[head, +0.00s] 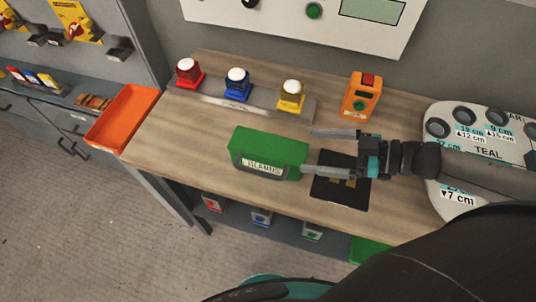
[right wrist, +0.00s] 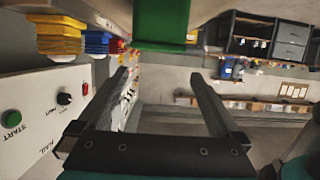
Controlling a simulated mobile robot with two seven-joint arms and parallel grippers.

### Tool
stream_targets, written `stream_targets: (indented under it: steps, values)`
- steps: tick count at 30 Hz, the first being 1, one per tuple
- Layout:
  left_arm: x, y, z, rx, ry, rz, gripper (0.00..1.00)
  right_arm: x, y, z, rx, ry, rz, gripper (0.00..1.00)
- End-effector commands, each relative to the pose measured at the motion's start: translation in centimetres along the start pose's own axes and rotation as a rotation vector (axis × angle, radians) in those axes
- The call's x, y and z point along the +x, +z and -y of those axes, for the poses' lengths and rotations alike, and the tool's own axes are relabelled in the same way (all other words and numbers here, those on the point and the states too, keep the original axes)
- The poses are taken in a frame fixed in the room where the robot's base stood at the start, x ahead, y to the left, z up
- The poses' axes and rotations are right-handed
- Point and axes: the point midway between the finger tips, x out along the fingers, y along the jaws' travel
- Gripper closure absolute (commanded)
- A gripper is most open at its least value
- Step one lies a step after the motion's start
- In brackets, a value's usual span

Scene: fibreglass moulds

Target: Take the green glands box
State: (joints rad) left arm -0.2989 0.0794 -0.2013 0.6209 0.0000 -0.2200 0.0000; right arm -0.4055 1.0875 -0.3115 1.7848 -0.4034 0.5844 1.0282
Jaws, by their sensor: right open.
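The green box (head: 270,150) stands on the wooden bench, with a pale label on its front face; the lettering is hard to read. It also shows as a green block at the top of the right wrist view (right wrist: 162,22). My right gripper (head: 307,151) comes in from the right, open and empty. Its fingertips are at the box's right end in the head view. In the right wrist view the box lies ahead of the open fingers (right wrist: 158,73), with no finger visibly around it. My left gripper is not in view.
Red (head: 188,74), blue (head: 237,83) and yellow (head: 291,96) white-topped units stand behind the box. An orange device (head: 361,98) stands behind my gripper. A black mat (head: 340,192) lies beneath it. An orange tray (head: 122,118) is at left; bare bench (head: 180,130) lies between.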

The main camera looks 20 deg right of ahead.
Motion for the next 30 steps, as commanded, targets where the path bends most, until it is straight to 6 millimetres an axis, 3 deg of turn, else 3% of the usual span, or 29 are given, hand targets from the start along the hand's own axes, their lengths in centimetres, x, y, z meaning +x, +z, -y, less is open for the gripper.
stream_targets:
  steps: [12,23,30]
  values:
    - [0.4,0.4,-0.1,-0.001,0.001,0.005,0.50,5.3,-0.1,-0.1,-0.002,0.003,-0.003,0.00]
    - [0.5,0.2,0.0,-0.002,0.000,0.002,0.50,7.5,0.0,-0.2,-0.002,0.003,-0.002,0.00]
    - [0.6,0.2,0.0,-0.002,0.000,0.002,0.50,10.7,0.3,-0.4,-0.002,0.002,-0.004,0.00]
